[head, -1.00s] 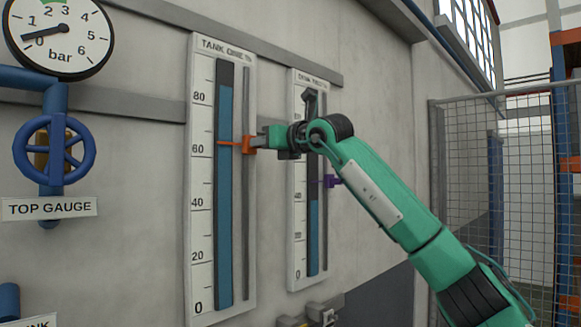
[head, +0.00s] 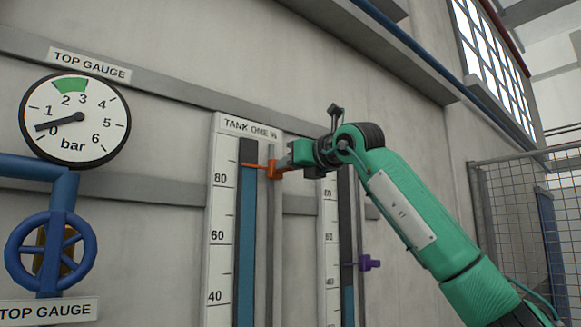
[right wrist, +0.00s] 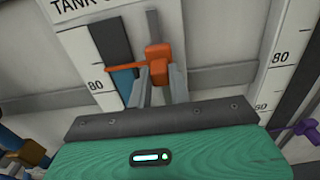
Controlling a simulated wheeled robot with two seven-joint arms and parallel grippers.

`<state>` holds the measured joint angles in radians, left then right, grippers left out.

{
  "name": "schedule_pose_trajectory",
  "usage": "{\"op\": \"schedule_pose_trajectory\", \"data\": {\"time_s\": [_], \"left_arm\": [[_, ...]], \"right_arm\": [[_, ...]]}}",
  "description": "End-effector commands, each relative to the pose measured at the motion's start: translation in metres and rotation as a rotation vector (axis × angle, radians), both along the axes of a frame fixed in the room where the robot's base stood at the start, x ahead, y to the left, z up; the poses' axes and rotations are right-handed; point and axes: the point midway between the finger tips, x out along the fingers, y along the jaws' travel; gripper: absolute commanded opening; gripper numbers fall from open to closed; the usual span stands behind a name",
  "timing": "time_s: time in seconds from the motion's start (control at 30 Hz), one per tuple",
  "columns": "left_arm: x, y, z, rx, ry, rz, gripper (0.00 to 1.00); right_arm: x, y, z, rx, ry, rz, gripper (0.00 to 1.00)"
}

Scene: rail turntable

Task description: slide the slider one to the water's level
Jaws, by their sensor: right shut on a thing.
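Slider one is an orange block (head: 272,170) on a grey rail at the right side of the TANK ONE % board (head: 222,200). Its thin orange pointer reaches left across the tank's column. Blue water (head: 246,240) fills the column to a little above the 80 mark, with a dark part above it. The pointer lies at about the boundary between blue and dark. My right gripper (head: 284,163) is shut on the orange block from the right. In the right wrist view the block (right wrist: 158,60) sits between the fingertips. My left gripper is not in view.
A second tank board (head: 329,260) with a purple slider (head: 370,263) stands to the right, partly behind my right arm. A pressure gauge (head: 100,118) and blue valve wheel (head: 50,250) are at the left. A mesh fence (head: 520,200) stands at the right.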

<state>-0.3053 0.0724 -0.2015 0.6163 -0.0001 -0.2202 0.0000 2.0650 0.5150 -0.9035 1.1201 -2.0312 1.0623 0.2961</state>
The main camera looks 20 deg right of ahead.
Motion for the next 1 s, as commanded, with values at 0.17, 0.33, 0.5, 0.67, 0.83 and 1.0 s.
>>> {"op": "schedule_pose_trajectory", "data": {"time_s": [0.17,0.33,0.5,0.67,0.83,1.0], "left_arm": [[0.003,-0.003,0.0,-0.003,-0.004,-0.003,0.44],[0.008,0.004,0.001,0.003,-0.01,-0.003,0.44],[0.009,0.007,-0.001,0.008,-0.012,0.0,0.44],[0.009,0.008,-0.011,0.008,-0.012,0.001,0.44],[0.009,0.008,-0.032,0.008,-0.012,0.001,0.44],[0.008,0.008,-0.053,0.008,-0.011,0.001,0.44]], "right_arm": [[0.0,0.0,0.0,0.0,0.0,0.0,0.35],[0.0,0.0,0.0,0.0,0.0,0.0,0.42],[-0.001,0.0,-0.001,0.0,0.0,0.0,0.42],[-0.013,-0.005,-0.003,0.001,-0.002,-0.001,0.42],[-0.043,-0.015,-0.005,0.001,-0.005,-0.001,0.42],[-0.078,-0.028,-0.006,0.0,-0.004,-0.001,0.42]]}}
